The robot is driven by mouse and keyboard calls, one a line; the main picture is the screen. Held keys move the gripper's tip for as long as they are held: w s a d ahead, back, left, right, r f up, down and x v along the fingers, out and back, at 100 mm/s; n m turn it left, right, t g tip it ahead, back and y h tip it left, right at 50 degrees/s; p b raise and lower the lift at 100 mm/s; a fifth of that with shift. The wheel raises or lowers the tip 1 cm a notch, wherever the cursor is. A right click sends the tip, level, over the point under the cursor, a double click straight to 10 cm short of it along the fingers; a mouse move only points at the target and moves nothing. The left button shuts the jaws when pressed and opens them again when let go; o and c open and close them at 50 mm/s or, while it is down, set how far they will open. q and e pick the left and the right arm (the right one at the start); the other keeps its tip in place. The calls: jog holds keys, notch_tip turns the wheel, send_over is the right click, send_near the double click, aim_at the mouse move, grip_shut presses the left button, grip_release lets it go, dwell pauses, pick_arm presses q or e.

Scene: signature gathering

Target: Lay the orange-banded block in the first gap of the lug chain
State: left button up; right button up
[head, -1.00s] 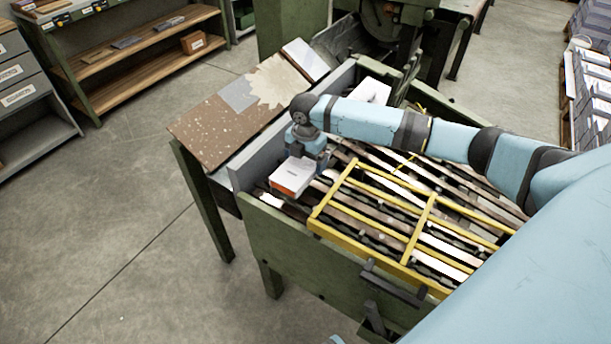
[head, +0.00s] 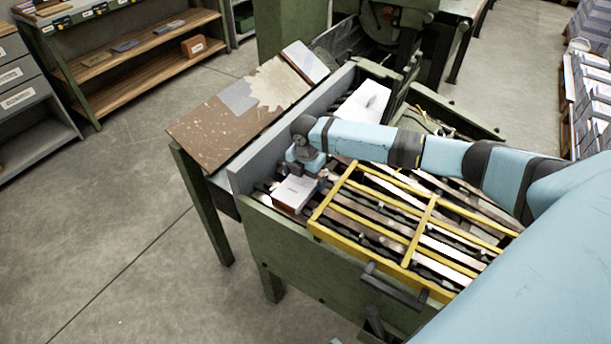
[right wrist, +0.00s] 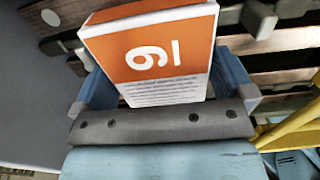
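The orange-banded block (head: 294,192) is a white slab at the near left end of the lug chain (head: 385,205). In the right wrist view its orange band (right wrist: 150,52) faces the camera with white figures. My right gripper (head: 312,172) is over the block, its blue fingers on both sides; it looks shut on it. The block lies low among the chain's rails, next to the grey side wall; its underside is hidden, so I cannot tell whether it rests fully on them. My left gripper is not in view.
A yellow frame (head: 407,263) lies over the chain just right of the block. A grey wall (head: 245,176) runs along its left. Another white block or stack (head: 366,100) lies farther back. A speckled brown board (head: 218,130) is beyond the wall.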

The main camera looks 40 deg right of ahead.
notch_tip(320, 180, up, 12)
jog(key=p, duration=0.2)
jog(key=shift+r, duration=0.2)
dwell(0.7)
